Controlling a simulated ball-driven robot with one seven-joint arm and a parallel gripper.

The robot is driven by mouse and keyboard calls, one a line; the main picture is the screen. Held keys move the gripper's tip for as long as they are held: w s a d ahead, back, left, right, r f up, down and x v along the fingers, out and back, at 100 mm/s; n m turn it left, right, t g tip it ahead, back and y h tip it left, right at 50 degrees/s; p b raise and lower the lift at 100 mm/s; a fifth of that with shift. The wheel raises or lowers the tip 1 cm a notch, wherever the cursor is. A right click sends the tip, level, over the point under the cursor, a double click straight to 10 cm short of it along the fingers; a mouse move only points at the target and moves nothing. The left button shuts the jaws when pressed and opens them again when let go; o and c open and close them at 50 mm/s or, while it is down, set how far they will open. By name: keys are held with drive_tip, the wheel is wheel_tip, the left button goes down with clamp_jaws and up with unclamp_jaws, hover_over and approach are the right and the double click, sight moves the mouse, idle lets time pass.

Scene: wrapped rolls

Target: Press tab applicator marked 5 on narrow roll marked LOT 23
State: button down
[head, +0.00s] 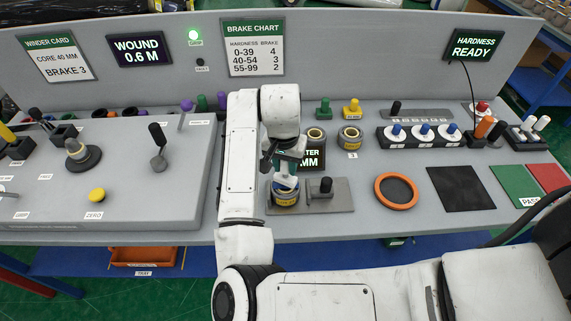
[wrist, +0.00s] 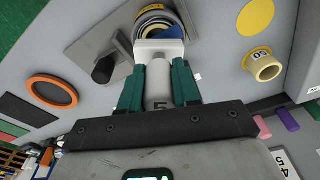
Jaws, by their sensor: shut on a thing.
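My gripper (head: 289,158) is shut on a tab applicator (wrist: 159,80) with a pale grey handle and a wide white head. A dark 5 shows on its handle in the wrist view, between my green fingers (wrist: 158,85). The applicator points down at a wound roll (head: 285,198) with a blue and yellow band, on a grey plate. The applicator's head overlaps the roll's near edge in the wrist view (wrist: 155,20); I cannot tell whether they touch. The roll's lot marking is not readable.
A black knob (head: 326,185) stands on the plate right of the roll. An orange ring (head: 397,191) and a black mat (head: 459,188) lie further right. A black rack (head: 420,136) with blue-topped pieces stands behind. Cores (head: 350,137) stand behind the plate.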

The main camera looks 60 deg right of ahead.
drive_tip(key=shift+r+p, duration=1.3)
drive_tip(key=shift+r, duration=0.5)
drive_tip(key=shift+r+p, duration=0.3)
drive_tip(key=shift+r, duration=1)
